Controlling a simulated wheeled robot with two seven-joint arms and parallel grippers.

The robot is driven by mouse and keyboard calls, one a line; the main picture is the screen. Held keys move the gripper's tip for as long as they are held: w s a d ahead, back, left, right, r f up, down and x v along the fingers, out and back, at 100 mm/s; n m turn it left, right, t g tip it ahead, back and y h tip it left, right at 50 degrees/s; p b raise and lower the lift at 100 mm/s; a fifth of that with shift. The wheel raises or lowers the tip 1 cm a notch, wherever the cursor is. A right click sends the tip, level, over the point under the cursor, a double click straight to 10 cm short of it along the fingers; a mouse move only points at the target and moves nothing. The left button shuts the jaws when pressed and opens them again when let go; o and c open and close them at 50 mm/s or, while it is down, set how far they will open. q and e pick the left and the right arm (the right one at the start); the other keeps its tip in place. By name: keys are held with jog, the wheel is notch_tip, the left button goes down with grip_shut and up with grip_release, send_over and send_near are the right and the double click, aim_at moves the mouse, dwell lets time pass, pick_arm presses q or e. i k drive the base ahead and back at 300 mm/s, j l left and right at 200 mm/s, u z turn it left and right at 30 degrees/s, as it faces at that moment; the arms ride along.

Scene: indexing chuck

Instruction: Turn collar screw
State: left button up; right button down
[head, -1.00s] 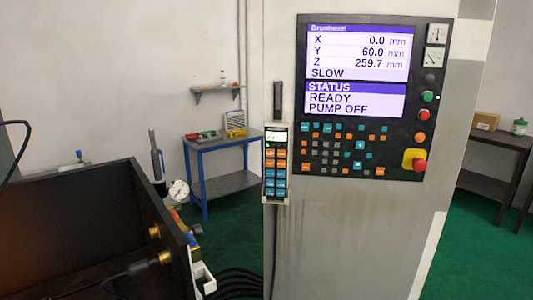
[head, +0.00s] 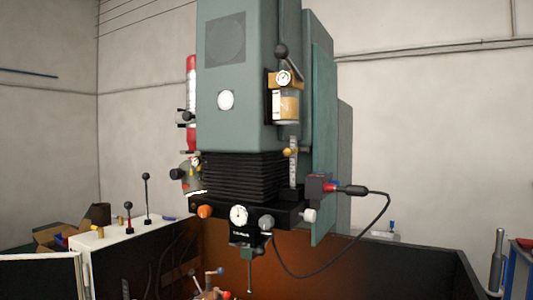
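The head view shows a green-grey machine head (head: 248,80) with black bellows (head: 243,177) below it. Under the bellows is a dark block with a round dial (head: 239,215), an orange knob (head: 205,211) and a grey knob (head: 266,222). A thin spindle or probe (head: 249,275) points down from it. At the bottom edge, a small part with red and blue-tipped handles (head: 213,290) shows partly; it is cut off by the frame. I cannot make out a chuck or a collar screw. Neither of my grippers is in view.
A black cable (head: 372,235) loops from a connector on the machine's right side. A dark enclosure wall (head: 420,262) runs along the lower right. A white cabinet (head: 128,237) with upright levers stands at the left. A blue table (head: 521,265) is at the right edge.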

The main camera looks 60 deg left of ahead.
aim_at(303, 149)
jog(key=u, duration=1.65)
jog(key=l+u, duration=0.2)
jog(key=l, duration=0.6)
jog(key=l+u, duration=0.2)
jog(key=l, duration=0.6)
jog(key=k+l+u, duration=0.2)
jog(key=l, duration=0.6)
jog(key=u, duration=0.6)
jog(key=i, duration=0.05)
